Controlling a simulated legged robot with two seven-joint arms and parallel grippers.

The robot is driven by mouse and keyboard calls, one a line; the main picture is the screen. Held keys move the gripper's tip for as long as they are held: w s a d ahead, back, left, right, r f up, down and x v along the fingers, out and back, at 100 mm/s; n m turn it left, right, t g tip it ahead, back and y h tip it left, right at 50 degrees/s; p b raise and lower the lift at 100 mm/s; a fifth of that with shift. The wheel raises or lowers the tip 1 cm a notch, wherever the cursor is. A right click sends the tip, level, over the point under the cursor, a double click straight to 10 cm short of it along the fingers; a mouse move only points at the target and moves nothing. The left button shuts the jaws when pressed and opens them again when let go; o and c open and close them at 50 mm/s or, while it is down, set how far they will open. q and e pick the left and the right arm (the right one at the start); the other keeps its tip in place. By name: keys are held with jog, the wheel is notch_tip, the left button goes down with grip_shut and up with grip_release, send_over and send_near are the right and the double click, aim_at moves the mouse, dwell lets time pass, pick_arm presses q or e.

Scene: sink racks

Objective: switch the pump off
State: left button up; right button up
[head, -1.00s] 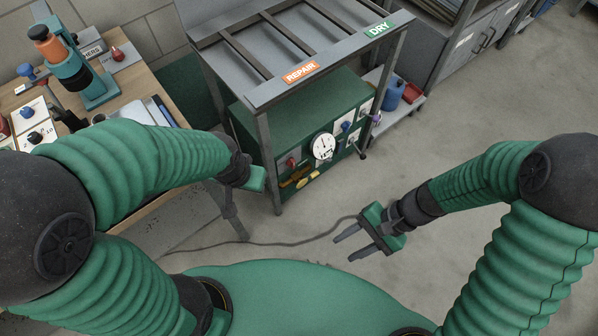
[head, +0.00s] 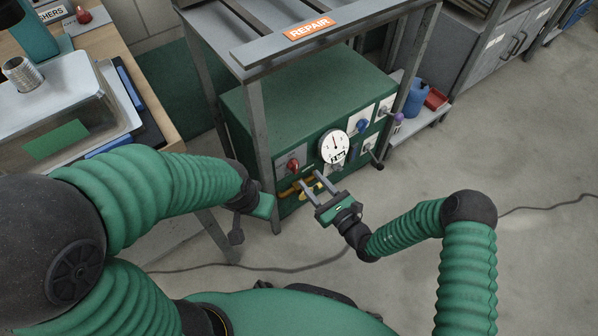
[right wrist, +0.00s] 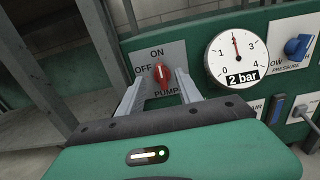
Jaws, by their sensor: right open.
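The red pump knob (head: 293,167) sits on a pale plate at the left of the green cabinet's front. In the right wrist view the knob (right wrist: 162,76) stands roughly upright, toward the ON mark; OFF is at its upper left and PUMP below. My right gripper (head: 314,184) is open in front of the panel, below and right of the knob in the head view. In the right wrist view its two fingers reach toward the knob, one on each side; I cannot tell whether they touch it. My left gripper (head: 262,207) is left of the cabinet; its jaws are unclear.
A round gauge (right wrist: 236,58) marked 2 bar is right of the knob, its needle near 2. A blue knob (right wrist: 298,46) is farther right. A grey rack post (head: 262,150) stands left of the panel. Yellow-handled tools (head: 312,190) show low, partly behind my right gripper.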

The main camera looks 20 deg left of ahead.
aim_at(297, 165)
jog(key=b+x, duration=0.2)
jog(key=x, duration=0.4)
jog(key=shift+w+a, duration=0.1)
jog(key=shift+a, duration=0.15)
jog(key=shift+w+a, duration=0.15)
jog(key=shift+a, duration=0.05)
jog(key=shift+c, duration=0.3)
grip_shut()
